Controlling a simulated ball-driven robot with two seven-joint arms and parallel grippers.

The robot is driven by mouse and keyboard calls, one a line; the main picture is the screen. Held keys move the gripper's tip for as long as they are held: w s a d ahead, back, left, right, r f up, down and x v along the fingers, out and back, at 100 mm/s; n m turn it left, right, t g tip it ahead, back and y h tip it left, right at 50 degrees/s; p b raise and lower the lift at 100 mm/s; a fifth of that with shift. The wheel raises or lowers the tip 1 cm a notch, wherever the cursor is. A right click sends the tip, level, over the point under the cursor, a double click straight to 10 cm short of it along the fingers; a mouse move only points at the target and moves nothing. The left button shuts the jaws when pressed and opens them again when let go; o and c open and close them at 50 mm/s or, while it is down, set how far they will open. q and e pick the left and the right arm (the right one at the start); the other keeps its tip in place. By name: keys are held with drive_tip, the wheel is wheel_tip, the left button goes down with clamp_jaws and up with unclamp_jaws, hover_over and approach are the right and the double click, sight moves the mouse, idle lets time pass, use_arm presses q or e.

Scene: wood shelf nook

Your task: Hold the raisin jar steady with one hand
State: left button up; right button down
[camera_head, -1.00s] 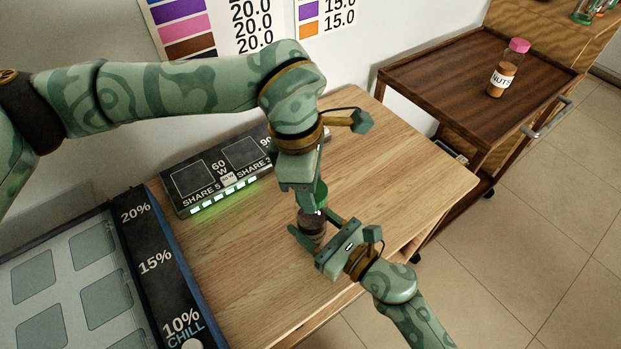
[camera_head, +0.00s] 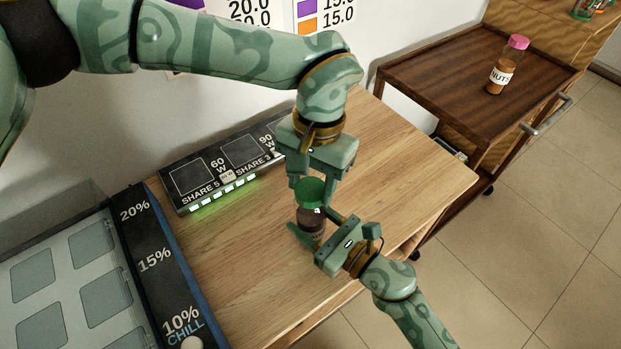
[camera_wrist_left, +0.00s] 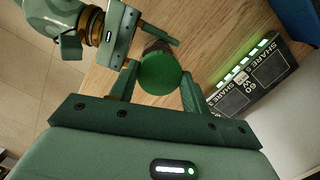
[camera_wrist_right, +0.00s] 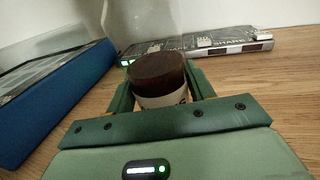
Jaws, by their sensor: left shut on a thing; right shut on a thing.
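The raisin jar (camera_head: 309,222) stands upright on the wooden top, with dark contents, a pale label and a green lid (camera_head: 312,191). My right gripper (camera_head: 317,230) is shut around the jar's body from the front right. The right wrist view shows the dark contents and part of the label (camera_wrist_right: 160,92) between its fingers; the lid is outside that view. My left gripper (camera_head: 313,180) is above the jar, pointing down, shut on the green lid. The left wrist view shows the lid (camera_wrist_left: 160,73) between its fingers and hides most of the jar below.
A black panel with lit green bars (camera_head: 222,175) lies behind the jar. A dark blue-edged unit marked CHILL (camera_head: 160,262) is at the left. A nuts jar (camera_head: 504,68) with a pink lid stands on a brown cart (camera_head: 440,72). Bare wood (camera_head: 400,150) lies right of the jar.

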use_arm(q)
drive_tip(key=shift+m, duration=0.6)
drive_tip(key=o, duration=0.9)
drive_tip(key=shift+o, duration=0.2)
drive_tip(key=shift+r, duration=2.25)
drive_tip(key=shift+a, duration=0.1)
drive_tip(key=shift+c, duration=0.3)
